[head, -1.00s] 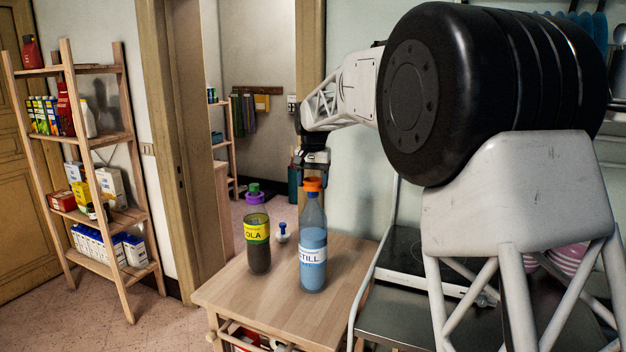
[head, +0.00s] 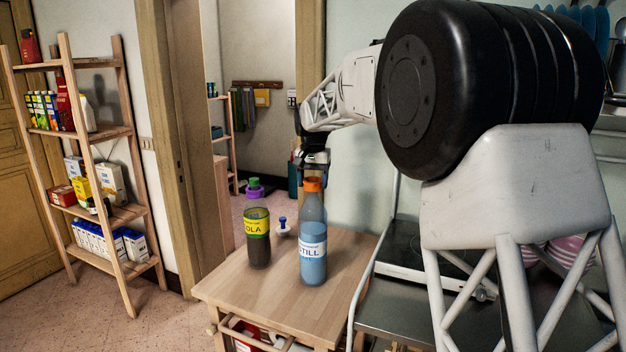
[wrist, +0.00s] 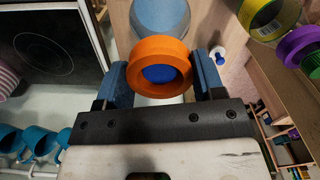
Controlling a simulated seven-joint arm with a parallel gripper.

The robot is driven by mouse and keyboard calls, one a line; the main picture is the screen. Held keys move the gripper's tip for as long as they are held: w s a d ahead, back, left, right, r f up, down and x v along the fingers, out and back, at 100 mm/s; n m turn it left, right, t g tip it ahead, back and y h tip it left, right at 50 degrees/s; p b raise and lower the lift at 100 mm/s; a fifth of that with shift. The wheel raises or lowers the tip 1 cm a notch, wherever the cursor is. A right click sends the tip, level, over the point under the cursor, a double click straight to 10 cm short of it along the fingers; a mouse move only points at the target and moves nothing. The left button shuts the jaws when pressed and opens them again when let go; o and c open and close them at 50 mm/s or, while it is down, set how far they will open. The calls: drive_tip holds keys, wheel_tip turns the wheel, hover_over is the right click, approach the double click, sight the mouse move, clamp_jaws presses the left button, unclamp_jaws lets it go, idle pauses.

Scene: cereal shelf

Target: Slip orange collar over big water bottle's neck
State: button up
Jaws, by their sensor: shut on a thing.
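The orange collar (head: 313,184) is at the top of the big water bottle (head: 313,254), which stands upright with a STILL label. My gripper (head: 312,160) is above it, pointing down. In the wrist view, the fingers of my gripper (wrist: 160,80) are shut on the collar (wrist: 146,52) from both sides. The bottle's blue cap (wrist: 159,73) shows inside the ring, and the bottle's body (wrist: 160,18) lies beyond. The cap is hidden in the head view. I cannot tell how far down the collar sits.
A cola bottle (head: 258,250) with a purple collar (head: 254,192) and green cap stands left of the water bottle. A small white, blue-topped object (head: 283,227) stands behind. The wooden table's (head: 285,305) front is clear. A stove (head: 400,272) is at right.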

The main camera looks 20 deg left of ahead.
sight(313, 195)
drive_tip(key=shift+f, duration=1.6)
drive_tip(key=o, duration=1.2)
drive_tip(key=shift+r, duration=0.1)
drive_tip(key=shift+r, duration=3.8)
drive_tip(key=shift+d, duration=0.15)
